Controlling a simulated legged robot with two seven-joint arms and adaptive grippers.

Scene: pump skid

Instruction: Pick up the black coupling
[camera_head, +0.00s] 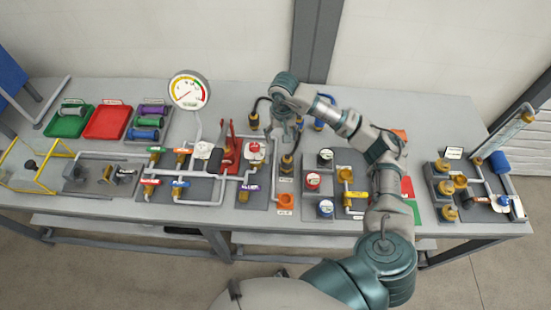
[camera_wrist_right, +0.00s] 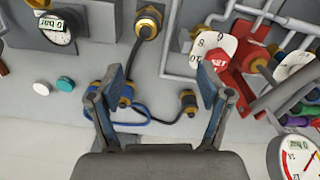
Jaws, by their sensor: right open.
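Two black hose couplings with brass ends show in the head view. One black coupling (camera_head: 254,120) stands at the back, left of my right gripper (camera_head: 286,129); the other black coupling (camera_head: 287,164) stands nearer, in front of the gripper. I cannot tell which is the task's. In the right wrist view, the back coupling (camera_wrist_right: 188,98) is by the right-hand finger, and the nearer coupling (camera_wrist_right: 149,22) is at the top. My right gripper (camera_wrist_right: 160,80) is open and empty above the table. A blue-hose coupling (camera_wrist_right: 125,96) is by the left-hand finger. My left gripper is not in view.
A pressure gauge (camera_head: 189,91) and a red lever stand (camera_head: 230,153) rise to the left, with pipes and valves. Dials on dark plates (camera_head: 325,157) lie to the right. Green and red trays (camera_head: 107,121) are farther left. The wall stands close behind.

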